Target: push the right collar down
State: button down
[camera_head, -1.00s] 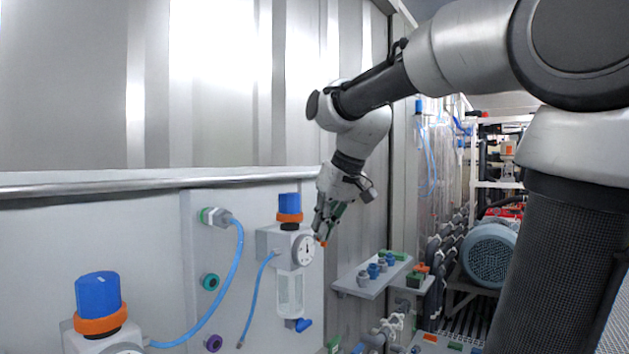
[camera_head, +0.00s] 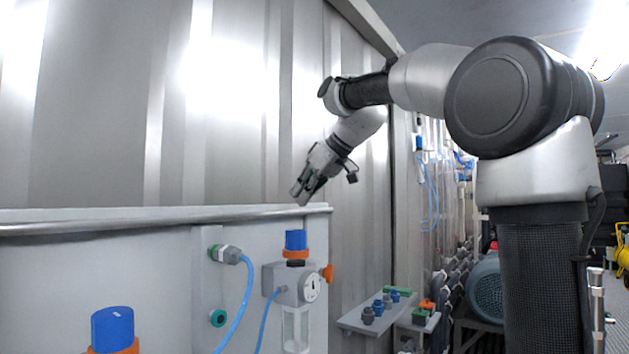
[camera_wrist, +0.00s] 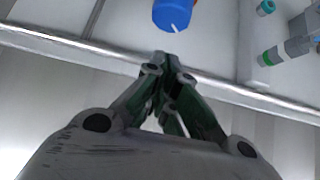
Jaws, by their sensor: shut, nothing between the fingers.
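The right regulator (camera_head: 283,282) on the white panel has a blue knob (camera_head: 296,240) with an orange collar (camera_head: 296,254) around its base. A dark ring shows just under the collar. My gripper (camera_head: 299,199) is above this knob, apart from it, with its fingers shut and pointing down. The left regulator's blue knob (camera_head: 112,328) and orange collar (camera_head: 128,349) show at the bottom left, cut by the frame.
A round gauge (camera_head: 311,288) and an orange part (camera_head: 327,273) are on the right regulator. Blue hoses (camera_head: 244,300) hang to its left. A shelf with fittings (camera_head: 358,321) stands to the right.

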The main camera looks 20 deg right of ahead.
aim_at(297, 230)
jog(key=f, duration=0.3)
jog(key=w+a+f, duration=0.1)
jog(key=shift+w+f, duration=0.1)
jog(key=shift+f, duration=0.65)
